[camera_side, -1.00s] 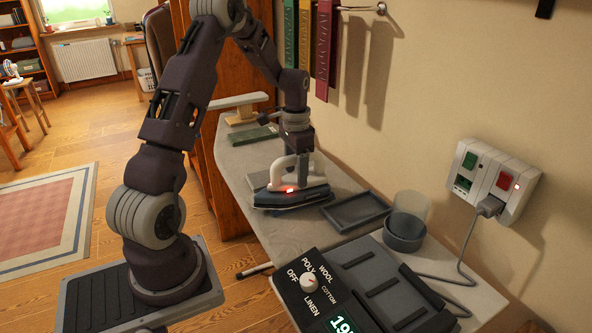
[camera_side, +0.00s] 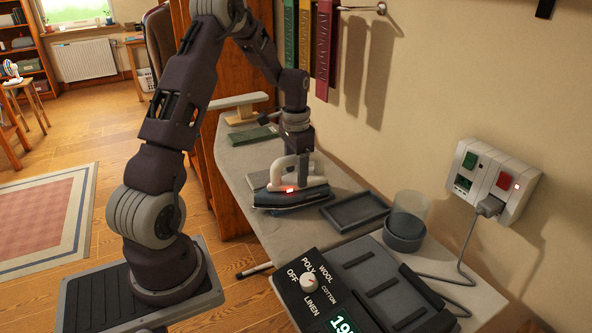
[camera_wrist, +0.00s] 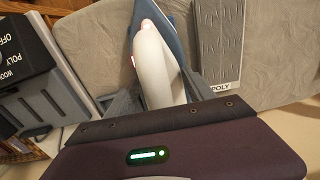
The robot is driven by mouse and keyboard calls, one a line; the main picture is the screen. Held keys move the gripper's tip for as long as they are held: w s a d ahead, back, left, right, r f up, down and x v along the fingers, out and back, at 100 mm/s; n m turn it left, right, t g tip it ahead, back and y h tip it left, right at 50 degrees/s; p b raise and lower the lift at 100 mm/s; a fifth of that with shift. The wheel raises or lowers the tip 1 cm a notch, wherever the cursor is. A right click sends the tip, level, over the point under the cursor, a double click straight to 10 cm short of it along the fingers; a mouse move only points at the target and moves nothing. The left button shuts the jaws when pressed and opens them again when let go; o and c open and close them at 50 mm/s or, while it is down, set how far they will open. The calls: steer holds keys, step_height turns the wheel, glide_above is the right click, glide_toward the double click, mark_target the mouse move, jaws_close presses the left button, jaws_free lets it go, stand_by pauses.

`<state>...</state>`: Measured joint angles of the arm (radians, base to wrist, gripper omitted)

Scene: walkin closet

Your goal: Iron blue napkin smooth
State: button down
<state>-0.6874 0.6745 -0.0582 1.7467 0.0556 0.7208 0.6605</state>
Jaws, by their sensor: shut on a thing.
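My gripper (camera_side: 304,163) is shut on the white handle of the iron (camera_side: 279,174), over the grey board (camera_side: 243,160). The iron has a dark blue lower body and a small red light by the handle. It also shows in the wrist view, where its white handle (camera_wrist: 155,68) runs up from my gripper, with blue beside it. I cannot tell the blue napkin apart from the iron's blue body; any cloth underneath is mostly hidden. The sole is hidden, so its contact with cloth or board cannot be told.
An empty dark tray (camera_side: 352,212) lies right of the iron, then a clear cup in a dark holder (camera_side: 404,236). The dial base (camera_side: 310,283) stands in front. A grey POLY plate (camera_wrist: 217,45) lies beside the iron. A green folded piece (camera_side: 255,136) lies behind. A cord hangs from the wall socket (camera_side: 493,183).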

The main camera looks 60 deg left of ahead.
steer(key=shift+r, duration=3.05)
